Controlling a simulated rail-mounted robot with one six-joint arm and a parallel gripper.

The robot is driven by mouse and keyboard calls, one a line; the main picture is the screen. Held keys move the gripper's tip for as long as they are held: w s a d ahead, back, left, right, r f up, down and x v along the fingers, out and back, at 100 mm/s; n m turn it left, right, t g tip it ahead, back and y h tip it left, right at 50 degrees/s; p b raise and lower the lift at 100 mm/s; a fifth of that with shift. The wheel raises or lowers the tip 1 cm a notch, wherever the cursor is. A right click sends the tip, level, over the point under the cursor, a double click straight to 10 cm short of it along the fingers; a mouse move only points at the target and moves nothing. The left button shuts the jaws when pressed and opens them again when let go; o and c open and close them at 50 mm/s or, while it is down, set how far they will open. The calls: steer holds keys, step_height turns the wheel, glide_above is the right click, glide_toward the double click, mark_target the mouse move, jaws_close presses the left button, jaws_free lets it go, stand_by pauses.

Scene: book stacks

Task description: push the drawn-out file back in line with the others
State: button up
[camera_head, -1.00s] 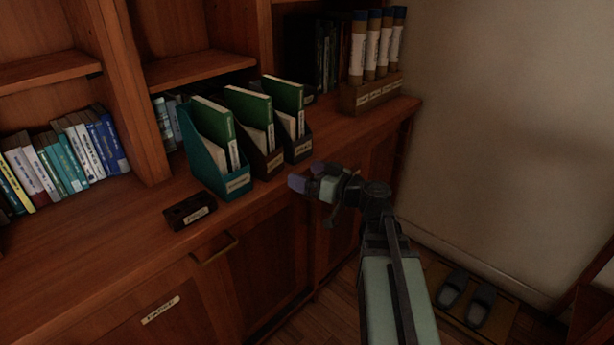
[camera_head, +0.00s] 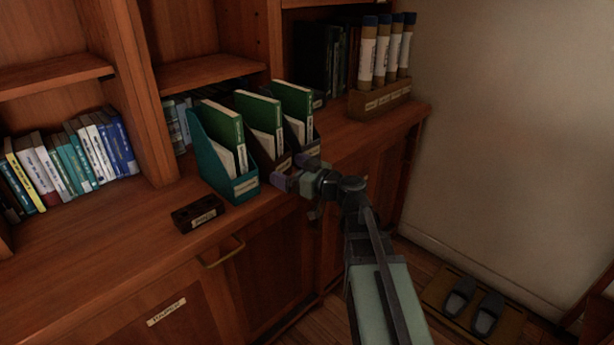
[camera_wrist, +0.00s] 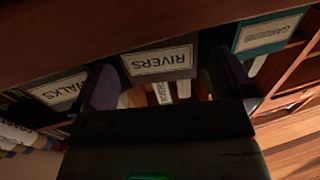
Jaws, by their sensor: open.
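Three file boxes stand side by side on the wooden counter, each holding a green folder and pale papers: a teal one (camera_head: 212,160), a brown middle one (camera_head: 268,160) and a dark right one (camera_head: 302,133). My gripper (camera_head: 292,171) is open and empty before the middle box. In the wrist view the labels are upside down; the middle box (camera_wrist: 160,63), labelled RIVERS, shows between my spread fingers (camera_wrist: 165,85). The WALKS box (camera_wrist: 62,90) is at left, the teal box (camera_wrist: 268,36) at right. Contact is unclear. The fronts look roughly in line.
A small dark labelled block (camera_head: 197,213) lies near the counter edge, left of the boxes. A wooden rack (camera_head: 380,99) of upright tubes stands at the right end. Books (camera_head: 70,160) fill the left shelf. Slippers (camera_head: 474,308) lie on the floor mat.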

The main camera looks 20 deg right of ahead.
mark_target(283, 167)
steer(key=shift+x, duration=1.6)
steer(key=shift+c, duration=0.5)
steer(key=shift+s, duration=0.1)
steer(key=c, duration=1.2)
steer(key=o, duration=1.3)
steer(key=v, duration=1)
steer(key=shift+s+d, duration=0.25)
